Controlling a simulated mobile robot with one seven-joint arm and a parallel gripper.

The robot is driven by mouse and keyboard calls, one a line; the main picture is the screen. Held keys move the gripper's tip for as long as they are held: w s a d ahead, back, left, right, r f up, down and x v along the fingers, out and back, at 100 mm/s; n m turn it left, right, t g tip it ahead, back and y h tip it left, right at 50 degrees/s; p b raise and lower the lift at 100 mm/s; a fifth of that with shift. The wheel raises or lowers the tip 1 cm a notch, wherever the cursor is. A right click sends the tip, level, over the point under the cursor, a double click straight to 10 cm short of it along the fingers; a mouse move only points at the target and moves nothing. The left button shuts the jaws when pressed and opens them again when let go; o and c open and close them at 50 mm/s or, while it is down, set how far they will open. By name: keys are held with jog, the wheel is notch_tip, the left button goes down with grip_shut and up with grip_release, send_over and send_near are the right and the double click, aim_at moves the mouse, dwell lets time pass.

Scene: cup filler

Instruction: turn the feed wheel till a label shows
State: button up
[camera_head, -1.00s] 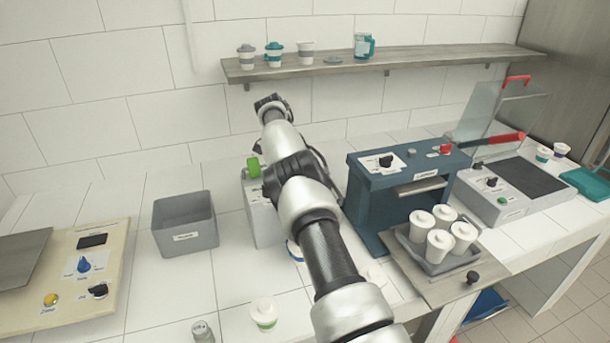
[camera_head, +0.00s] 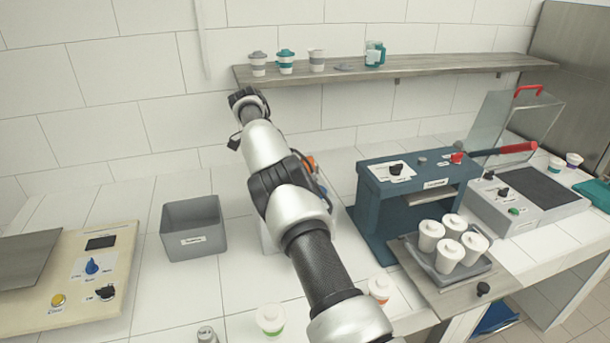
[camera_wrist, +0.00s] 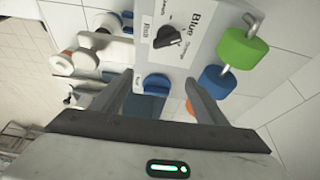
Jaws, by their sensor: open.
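A pale labelling machine (camera_wrist: 203,45) is close up in the wrist view. Its face has a black knob (camera_wrist: 167,37) with "Blue" and "Orange" lettering. A blue wheel (camera_wrist: 157,85) sits at its lower edge, beside a small white tag too small to read. I cannot tell for sure that this is the feed wheel. My gripper (camera_wrist: 159,74) is open, with its fingers on either side of the blue wheel in the picture; contact cannot be told. In the head view my arm hides most of the machine (camera_head: 268,238) and my gripper.
A green roll (camera_wrist: 243,48), a blue roll (camera_wrist: 217,79) and an orange part (camera_wrist: 190,107) are on the machine's right. A grey bin (camera_head: 192,228) stands left of it, a dark blue press (camera_head: 378,207) right. Lidded cups (camera_head: 270,319) (camera_head: 379,290) stand in front.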

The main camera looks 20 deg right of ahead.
jog(key=shift+s+a, duration=0.1)
jog(key=shift+a, duration=2.35)
